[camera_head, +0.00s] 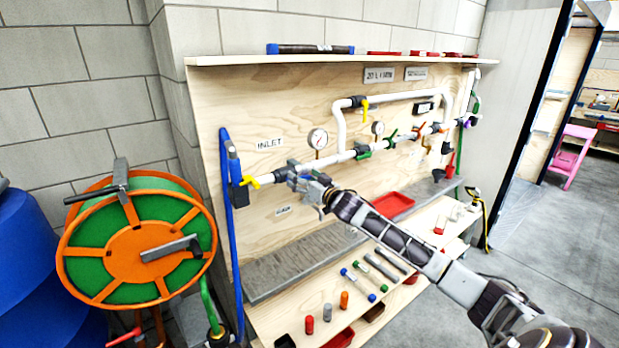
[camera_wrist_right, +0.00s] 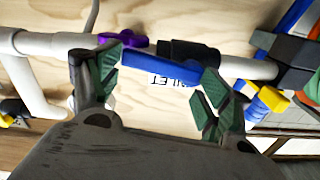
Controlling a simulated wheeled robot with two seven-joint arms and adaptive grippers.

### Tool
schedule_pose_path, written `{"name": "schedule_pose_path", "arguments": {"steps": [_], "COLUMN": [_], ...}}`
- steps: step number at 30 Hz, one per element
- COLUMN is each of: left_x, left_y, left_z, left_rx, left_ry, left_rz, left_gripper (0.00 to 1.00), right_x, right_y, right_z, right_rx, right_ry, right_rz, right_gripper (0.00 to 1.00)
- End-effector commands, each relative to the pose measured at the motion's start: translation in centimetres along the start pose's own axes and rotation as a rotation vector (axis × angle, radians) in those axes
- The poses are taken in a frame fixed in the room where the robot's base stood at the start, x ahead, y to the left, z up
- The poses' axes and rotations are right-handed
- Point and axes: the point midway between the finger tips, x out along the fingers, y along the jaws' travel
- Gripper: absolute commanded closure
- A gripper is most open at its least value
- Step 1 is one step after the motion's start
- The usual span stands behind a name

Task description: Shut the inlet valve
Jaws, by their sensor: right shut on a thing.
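The white inlet pipe (camera_head: 268,178) runs across the plywood board below the INLET label (camera_head: 269,144). My right gripper (camera_head: 312,186) is at this pipe, right of the yellow handle (camera_head: 250,181). In the right wrist view, my right gripper (camera_wrist_right: 160,88) has its green-padded fingers at the two ends of a blue lever (camera_wrist_right: 160,68) and is shut on it. The lever lies in front of the pipe, roughly along it in this view. My left gripper is not in view.
A pressure gauge (camera_head: 318,139) and several coloured valve handles sit further right on the pipework. A purple handle (camera_wrist_right: 122,40) is close to one finger. A shelf (camera_head: 330,59) runs above. An orange and green hose reel (camera_head: 137,250) stands at left. Filters lie on the lower bench.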

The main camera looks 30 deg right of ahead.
Motion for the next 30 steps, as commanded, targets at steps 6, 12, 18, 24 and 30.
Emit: {"name": "schedule_pose_path", "arguments": {"steps": [6, 12, 18, 24, 30], "left_x": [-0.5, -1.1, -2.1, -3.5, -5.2], "left_y": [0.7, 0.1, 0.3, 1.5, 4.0], "left_z": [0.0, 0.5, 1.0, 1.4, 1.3], "left_rx": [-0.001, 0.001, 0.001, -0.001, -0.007], "left_ry": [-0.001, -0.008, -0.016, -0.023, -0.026], "left_rz": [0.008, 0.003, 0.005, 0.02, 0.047], "left_gripper": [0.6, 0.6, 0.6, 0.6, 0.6], "right_x": [0.0, 0.0, 0.0, 0.0, 0.0], "right_y": [-0.8, -0.7, -0.7, -0.7, -0.8], "right_z": [0.3, 0.6, 0.9, 1.2, 1.7], "right_rx": [0.062, 0.126, 0.212, 0.332, 0.474], "right_ry": [-0.003, -0.005, -0.005, -0.005, -0.004], "right_rz": [-0.001, 0.002, 0.002, 0.003, 0.002], "right_gripper": [0.65, 0.65, 0.65, 0.65, 0.65]}}
